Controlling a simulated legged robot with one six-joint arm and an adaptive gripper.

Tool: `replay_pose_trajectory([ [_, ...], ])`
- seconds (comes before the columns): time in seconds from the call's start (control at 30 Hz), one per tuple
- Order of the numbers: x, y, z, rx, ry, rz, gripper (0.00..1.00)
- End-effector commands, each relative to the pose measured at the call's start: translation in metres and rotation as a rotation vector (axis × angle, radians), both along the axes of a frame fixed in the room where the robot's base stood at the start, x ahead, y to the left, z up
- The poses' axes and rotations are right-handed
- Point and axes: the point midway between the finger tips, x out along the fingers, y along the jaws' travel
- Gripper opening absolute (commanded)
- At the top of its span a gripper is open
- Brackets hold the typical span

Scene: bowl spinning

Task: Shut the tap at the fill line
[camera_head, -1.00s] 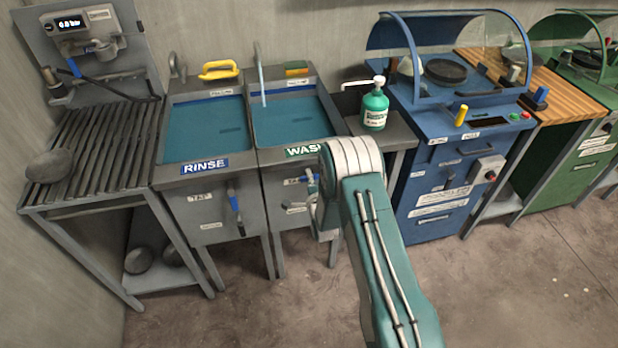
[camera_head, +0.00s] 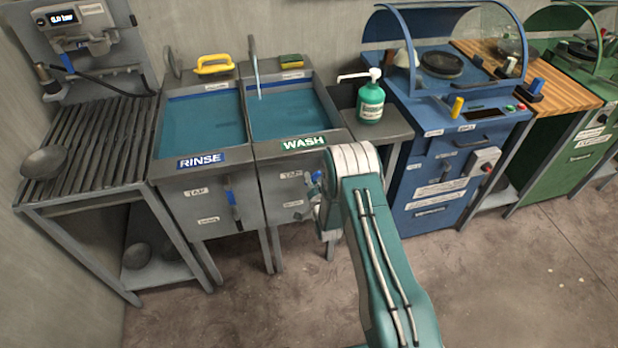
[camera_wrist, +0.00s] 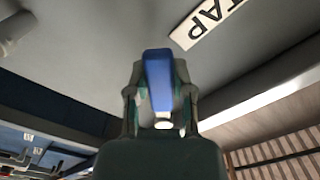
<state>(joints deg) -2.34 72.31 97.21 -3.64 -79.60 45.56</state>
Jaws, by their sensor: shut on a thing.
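The WASH sink (camera_head: 303,143) stands left of my arm, with blue water (camera_head: 285,118) in its basin. A pale stream (camera_head: 257,80) runs down from its spout (camera_head: 251,47). The blue tap lever (camera_head: 316,177) is on the sink's front panel. In the wrist view my gripper (camera_wrist: 160,100) is shut on the blue lever (camera_wrist: 158,72), close to the TAP label (camera_wrist: 208,20). In the head view my gripper (camera_head: 318,190) is partly hidden by my arm. The fill line cannot be made out clearly.
The RINSE sink (camera_head: 202,160) with its own blue lever (camera_head: 231,198) adjoins on the left. A green soap bottle (camera_head: 370,103) stands on the ledge right of WASH. A blue machine (camera_head: 440,150) stands further right. The floor in front is clear.

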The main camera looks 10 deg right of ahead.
Motion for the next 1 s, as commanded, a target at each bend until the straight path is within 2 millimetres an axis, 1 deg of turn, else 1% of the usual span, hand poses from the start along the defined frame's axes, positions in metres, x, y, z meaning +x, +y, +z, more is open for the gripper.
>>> replay_pose_trajectory([
  [0.2, 0.0008, -0.005, -0.0053, -0.099, -0.007, 0.0, 0.0],
  [0.4, 0.001, -0.007, -0.0072, -0.145, -0.011, 0.001, 0.0],
  [0.87, 0.001, -0.0072, -0.0077, -0.155, -0.012, 0.001, 0.0],
  [0.9, 0.001, -0.0072, -0.0077, -0.155, -0.012, 0.001, 0.43],
  [0.93, 0.001, -0.0072, -0.0077, -0.155, -0.012, 0.001, 0.57],
  [0.97, 0.001, -0.0073, -0.0076, -0.155, -0.012, 0.001, 0.66],
  [1.0, 0.0009, -0.0073, -0.0075, -0.155, -0.012, 0.001, 0.66],
])
